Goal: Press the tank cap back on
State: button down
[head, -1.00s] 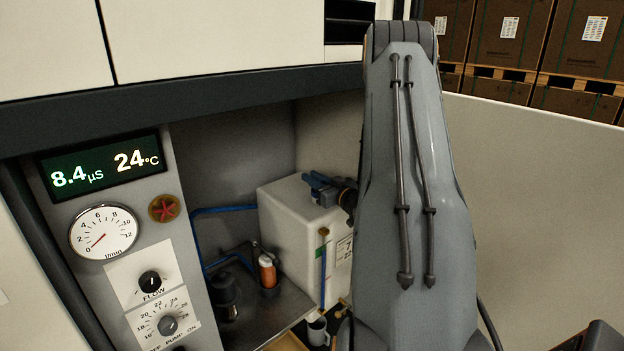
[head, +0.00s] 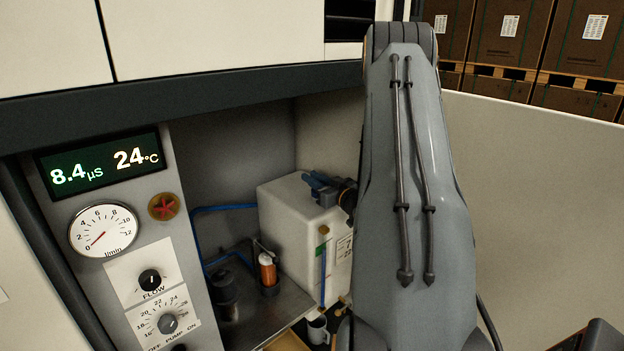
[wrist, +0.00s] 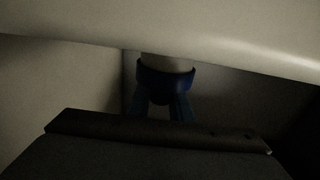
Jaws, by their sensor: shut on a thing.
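The white tank (head: 285,222) stands in the recess in the head view, with my gripper (head: 322,187) over its top right part. In the wrist view, a dark blue ring-shaped cap (wrist: 165,84) sits between the fingertips of my gripper (wrist: 162,100), which is shut on it. A short pale round piece shows directly above the cap and meets it. I cannot tell whether the cap is seated on it or only touching. The cap does not show clearly in the head view. The wrist view is dark.
A panel with a round gauge (head: 103,230) and knobs stands left. An orange-bodied bottle (head: 267,269) and a dark cylinder (head: 223,291) stand on the metal shelf (head: 285,304). Blue hoses run behind.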

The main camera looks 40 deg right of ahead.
jog(key=shift+f, duration=0.1)
dwell(0.8)
jog(key=c, duration=1)
grip_release()
jog(key=shift+s+a+p, duration=0.15)
jog(key=shift+s+p, duration=1.75)
jog(key=shift+s, duration=3.15)
jog(key=shift+r+p, duration=1.4)
jog(key=shift+r, duration=0.55)
